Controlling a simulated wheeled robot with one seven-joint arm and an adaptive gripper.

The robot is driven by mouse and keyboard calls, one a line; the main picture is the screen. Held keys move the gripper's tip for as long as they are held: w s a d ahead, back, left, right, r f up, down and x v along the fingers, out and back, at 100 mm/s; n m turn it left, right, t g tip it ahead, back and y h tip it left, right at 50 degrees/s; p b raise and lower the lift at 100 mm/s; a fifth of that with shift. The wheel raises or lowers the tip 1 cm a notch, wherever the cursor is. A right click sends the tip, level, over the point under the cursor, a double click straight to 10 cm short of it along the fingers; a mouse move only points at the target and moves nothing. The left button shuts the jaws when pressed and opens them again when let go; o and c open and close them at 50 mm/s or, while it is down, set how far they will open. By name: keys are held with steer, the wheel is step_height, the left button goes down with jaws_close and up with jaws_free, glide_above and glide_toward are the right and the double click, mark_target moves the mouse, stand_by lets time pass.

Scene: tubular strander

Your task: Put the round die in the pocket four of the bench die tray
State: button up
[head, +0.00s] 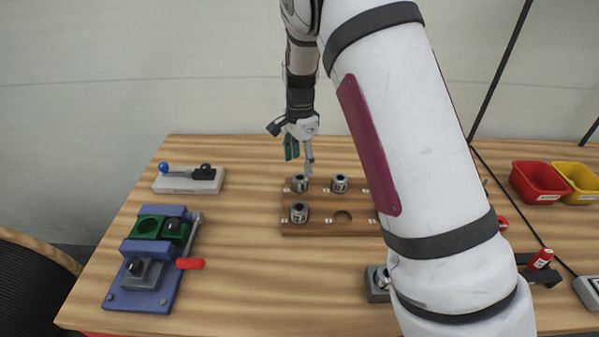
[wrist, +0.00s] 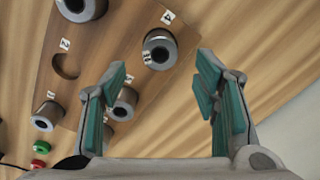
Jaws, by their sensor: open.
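The wooden bench die tray (head: 320,228) holds several grey cylindrical dies with dark holes. A die (head: 300,184) stands at the back left; in the wrist view this die (wrist: 160,49) is beside the label 4 (wrist: 167,17). I cannot tell its bore shape or whether it is fully seated. My gripper (head: 301,163) is open and empty, just above and behind that die. In the wrist view its fingers (wrist: 160,68) are spread apart, with the die beyond them. An empty pocket (head: 343,217) is beside label 2. My arm hides the tray's right part.
A blue fixture (head: 147,288) with green parts and a red-handled lever stands at left. A pale block (head: 190,184) with a blue knob lies behind it. A grey block (head: 377,290) is partly behind my arm. Red (head: 540,181) and yellow (head: 580,178) bins stand right.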

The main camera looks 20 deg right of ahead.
mark_target(300, 177)
steer(key=s+r+n+t, duration=0.1)
steer(key=s+r+n, duration=0.1)
steer(key=s+r, duration=0.35)
steer(key=s+r+n, duration=0.1)
steer(key=s+r, duration=0.1)
steer(key=r, duration=0.7)
steer(key=s+r+n+t, duration=0.1)
steer(key=s+n, duration=0.3)
steer(key=s, duration=0.4)
steer(key=s+r+n+t, duration=0.1)
steer(key=s+r+n, duration=0.2)
steer(key=s, duration=0.6)
steer(key=s+r+n+t, duration=0.2)
steer(key=s+n, duration=0.2)
steer(key=s, duration=0.4)
steer(key=shift+s+d+r+n, duration=0.15)
steer(key=shift+s+r+n, duration=0.15)
steer(key=shift+s+n, duration=0.1)
steer(key=shift+w, duration=0.1)
